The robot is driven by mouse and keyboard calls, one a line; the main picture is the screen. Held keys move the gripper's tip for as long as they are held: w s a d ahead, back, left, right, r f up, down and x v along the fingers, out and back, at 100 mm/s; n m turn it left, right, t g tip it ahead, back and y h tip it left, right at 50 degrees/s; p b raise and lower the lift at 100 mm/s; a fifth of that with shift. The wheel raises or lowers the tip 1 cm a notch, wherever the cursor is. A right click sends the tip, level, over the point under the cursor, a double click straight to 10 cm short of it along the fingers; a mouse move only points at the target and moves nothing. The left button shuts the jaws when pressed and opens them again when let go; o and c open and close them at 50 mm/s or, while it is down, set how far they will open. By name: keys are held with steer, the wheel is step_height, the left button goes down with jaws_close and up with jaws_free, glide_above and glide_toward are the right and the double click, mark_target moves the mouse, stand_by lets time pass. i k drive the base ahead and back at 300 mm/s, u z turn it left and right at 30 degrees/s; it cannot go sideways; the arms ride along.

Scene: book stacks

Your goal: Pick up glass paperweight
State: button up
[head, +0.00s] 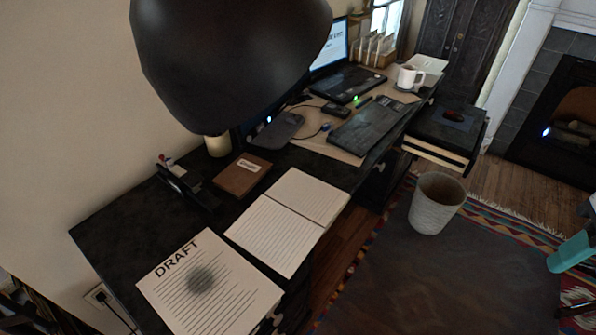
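A dark, blurred round spot (201,279) lies on the middle of the printed DRAFT sheet (237,306) at the near left end of the black desk. It may be the glass paperweight; its outline is too faint to be sure. No other glass lump is clear in the head view. My gripper is not in view.
An open lined notebook (262,235) and a brown box (242,175) lie beyond the sheet. A laptop (346,84), a keyboard (366,123) and a white mug (406,77) stand farther back. A pale waste bin (436,212) stands on the rug.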

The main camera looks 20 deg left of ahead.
mark_target(199, 281)
steer(key=u, duration=1.4)
